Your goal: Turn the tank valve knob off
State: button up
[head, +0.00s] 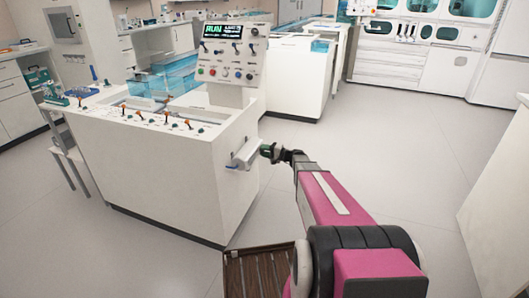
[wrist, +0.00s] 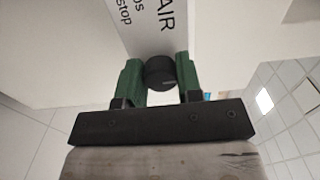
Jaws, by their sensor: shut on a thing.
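A round black knob (wrist: 161,73) sits on a white fixture with partly cut-off lettering, "AIR" and "stop". My gripper (wrist: 158,84) has a green finger on each side of the knob and is shut on it. A pale line shows on the knob's face; I cannot tell from it whether the valve is on or off. In the head view my gripper (head: 267,150) reaches the white fixture (head: 245,154) on the right side of the white tank bench (head: 165,175). The knob is hidden there.
A control panel (head: 234,60) with a lit "RUN" display stands on the bench above my gripper. Small orange and green valves (head: 168,120) line the bench top beside a blue water tank (head: 165,78). The floor (head: 370,135) to the right is clear.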

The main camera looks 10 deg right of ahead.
jog(key=shift+s, duration=0.1)
dwell(0.3)
jog(key=o, duration=0.9)
jog(key=v, duration=1)
jog(key=shift+s+d, duration=0.2)
jog(key=shift+d, duration=0.15)
jog(key=s+a+f+n+g+h, duration=0.15)
jog(key=s+a+g+h, duration=0.35)
jog(key=s, duration=0.5)
jog(key=s+a+f+n+g+h, duration=0.1)
jog(key=s+a+n+g+h, duration=0.35)
jog(key=s, duration=0.55)
jog(key=s+h, duration=0.2)
jog(key=s+r+h, duration=0.1)
jog(key=s+h, duration=0.1)
jog(key=s+r+h, duration=0.1)
jog(key=s+h, duration=0.1)
jog(key=shift+s+d+t, duration=0.25)
jog(key=shift+t, duration=0.1)
